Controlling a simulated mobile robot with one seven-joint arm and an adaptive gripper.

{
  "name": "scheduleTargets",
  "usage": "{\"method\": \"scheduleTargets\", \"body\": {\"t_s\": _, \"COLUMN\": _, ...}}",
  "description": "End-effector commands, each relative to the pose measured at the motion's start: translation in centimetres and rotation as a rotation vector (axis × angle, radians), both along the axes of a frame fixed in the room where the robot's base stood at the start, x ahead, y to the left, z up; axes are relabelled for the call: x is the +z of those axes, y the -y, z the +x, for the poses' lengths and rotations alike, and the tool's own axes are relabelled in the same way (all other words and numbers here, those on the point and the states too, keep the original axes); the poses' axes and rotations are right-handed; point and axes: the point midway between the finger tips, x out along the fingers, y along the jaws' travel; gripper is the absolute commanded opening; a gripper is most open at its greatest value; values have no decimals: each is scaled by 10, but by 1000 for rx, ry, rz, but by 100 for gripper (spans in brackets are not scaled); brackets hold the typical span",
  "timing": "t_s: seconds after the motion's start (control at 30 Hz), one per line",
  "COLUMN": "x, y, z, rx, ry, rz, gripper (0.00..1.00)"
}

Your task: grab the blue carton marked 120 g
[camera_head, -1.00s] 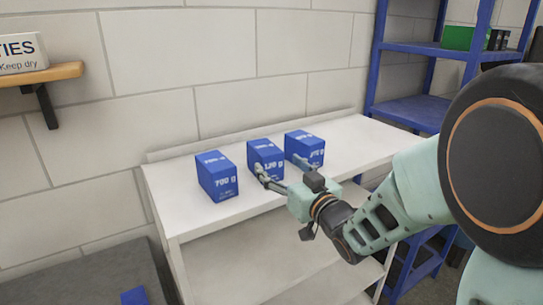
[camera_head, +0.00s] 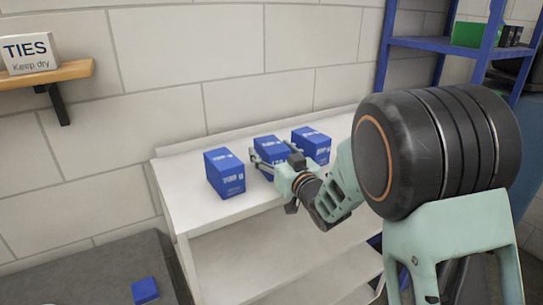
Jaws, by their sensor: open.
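Three blue cartons stand upright in a row on the top of a white shelf unit (camera_head: 182,182). The middle carton (camera_head: 267,142) shows what looks like 120 g in the earlier head view; its print is too blurred to read now. My gripper (camera_head: 264,161) is open at the front of this carton, with a finger near its left front edge. The gripper hides much of its front face, and I cannot tell whether the fingers touch it. The left carton (camera_head: 225,174) appeared as 700 g earlier. The right carton (camera_head: 313,146) stands just behind and right of the gripper.
The wall is directly behind the row. A wooden wall shelf (camera_head: 45,78) with a white TIES box (camera_head: 28,52) is at upper left. A small blue box (camera_head: 145,291) lies on a dark surface at lower left. A blue rack (camera_head: 425,43) stands at right.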

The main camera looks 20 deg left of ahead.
Motion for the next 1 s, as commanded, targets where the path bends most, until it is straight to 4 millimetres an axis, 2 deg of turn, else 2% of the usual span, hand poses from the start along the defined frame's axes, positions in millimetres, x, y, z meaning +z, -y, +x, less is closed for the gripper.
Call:
{"method": "scheduleTargets", "body": {"t_s": 0.13, "x": 0, "y": 0, "z": 0, "rx": 0, "ry": 0, "rz": 0, "gripper": 66}}
{"method": "scheduleTargets", "body": {"t_s": 0.57, "x": 0, "y": 0, "z": 0, "rx": 0, "ry": 1, "rz": 1, "gripper": 20}}
{"method": "scheduleTargets", "body": {"t_s": 0.83, "x": 2, "y": 0, "z": 0, "rx": 0, "ry": 1, "rz": 1, "gripper": 20}}
{"method": "scheduleTargets", "body": {"t_s": 1.0, "x": 13, "y": -2, "z": 1, "rx": -1, "ry": 1, "rz": 1, "gripper": 20}}
